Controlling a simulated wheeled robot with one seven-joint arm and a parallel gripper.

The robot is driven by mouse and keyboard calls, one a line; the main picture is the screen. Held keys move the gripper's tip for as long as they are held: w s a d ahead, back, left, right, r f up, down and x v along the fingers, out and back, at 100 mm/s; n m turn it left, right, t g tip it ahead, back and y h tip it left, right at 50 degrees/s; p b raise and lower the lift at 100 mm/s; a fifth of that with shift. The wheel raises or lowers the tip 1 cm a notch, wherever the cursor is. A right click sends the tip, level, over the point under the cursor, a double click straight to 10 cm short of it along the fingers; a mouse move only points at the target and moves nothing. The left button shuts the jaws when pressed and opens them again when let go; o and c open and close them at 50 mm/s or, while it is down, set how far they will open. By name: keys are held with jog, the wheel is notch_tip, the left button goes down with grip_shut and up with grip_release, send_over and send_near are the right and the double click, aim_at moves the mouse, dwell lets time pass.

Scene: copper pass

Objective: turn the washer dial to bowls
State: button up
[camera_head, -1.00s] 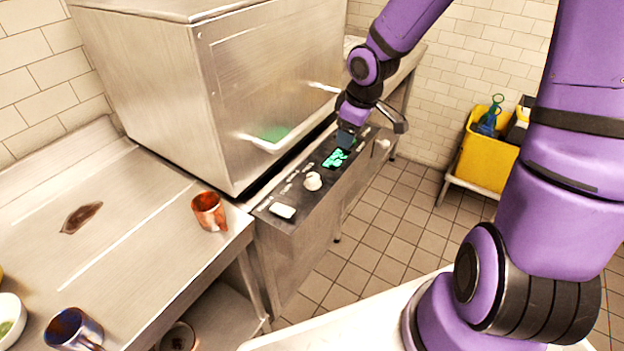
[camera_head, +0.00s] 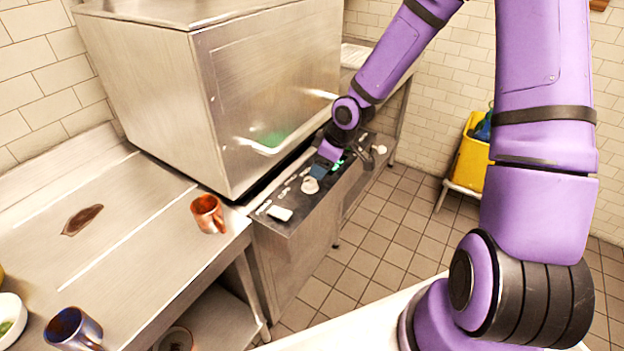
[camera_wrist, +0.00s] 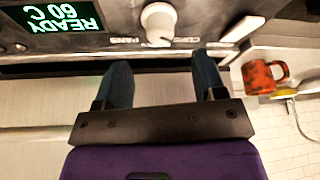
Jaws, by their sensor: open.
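The washer (camera_head: 225,100) is a big steel box with a dark control panel along its front edge. A pale round dial (camera_head: 310,185) sits on that panel; in the wrist view the dial (camera_wrist: 158,20) shows beside the green-lit display (camera_wrist: 55,15), which reads READY 60 C upside down. Small labels lie around the dial; one looks like PANS, and I cannot read its setting. My gripper (camera_head: 318,172) is just beyond the dial in the head view. In the wrist view my gripper (camera_wrist: 161,68) has its fingers apart and empty, with the dial ahead of the gap, not between them.
A pale rocker switch (camera_head: 279,213) and another knob (camera_head: 379,149) are on the panel. A copper mug (camera_head: 208,213) stands on the steel counter (camera_head: 140,240) at the left.

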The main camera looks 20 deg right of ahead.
aim_at(311, 180)
jog(key=shift+x, duration=3.45)
jog(key=shift+c, duration=0.2)
jog(key=c, duration=0.9)
